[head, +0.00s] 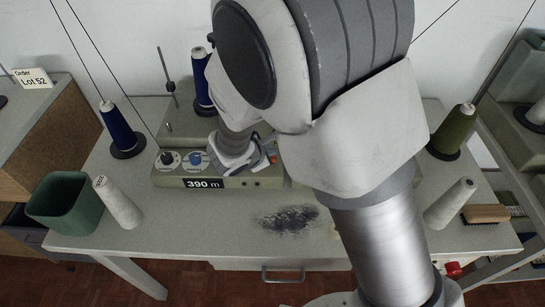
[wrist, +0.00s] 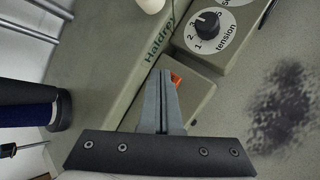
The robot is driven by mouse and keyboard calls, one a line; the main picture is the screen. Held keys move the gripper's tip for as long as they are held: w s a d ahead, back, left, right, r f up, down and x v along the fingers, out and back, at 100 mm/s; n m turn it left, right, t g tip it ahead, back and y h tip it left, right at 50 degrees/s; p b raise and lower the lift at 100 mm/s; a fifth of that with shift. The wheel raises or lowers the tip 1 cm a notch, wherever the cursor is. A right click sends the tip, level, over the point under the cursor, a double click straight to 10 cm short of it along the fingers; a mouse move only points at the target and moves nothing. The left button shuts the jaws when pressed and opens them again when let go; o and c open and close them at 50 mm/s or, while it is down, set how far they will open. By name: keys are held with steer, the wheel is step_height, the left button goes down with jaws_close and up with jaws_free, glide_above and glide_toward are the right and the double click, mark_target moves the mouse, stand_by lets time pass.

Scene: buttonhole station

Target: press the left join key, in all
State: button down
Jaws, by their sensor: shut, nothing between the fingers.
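My gripper (wrist: 165,75) is shut and empty, its two fingers pressed together over the green-grey machine housing (wrist: 135,65). An orange-red part (wrist: 176,80), which may be a key, shows just beside the fingertips in the wrist view and is partly hidden by them. I cannot tell whether they touch it. My arm hides the machine's right side. I cannot make out which key is the left join key.
Blue cones (head: 119,132), white cones (head: 117,203) and a green bin (head: 66,207) stand around. A dark smudge (head: 287,219) marks the clear table front.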

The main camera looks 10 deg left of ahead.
steer(key=shift+f, duration=0.2)
stand_by(0.5)
steer(key=shift+f+b, duration=0.3)
steer(key=shift+b, duration=0.45)
steer(key=shift+f+b, duration=0.5)
steer(key=shift+b, duration=0.1)
stand_by(0.4)
steer(key=shift+r, duration=0.1)
steer(key=shift+r+p, duration=0.6)
steer(key=shift+r, duration=0.25)
steer(key=shift+r, duration=0.1)
step_height(320, 180, up, 5)
steer(key=p, duration=0.3)
stand_by(0.8)
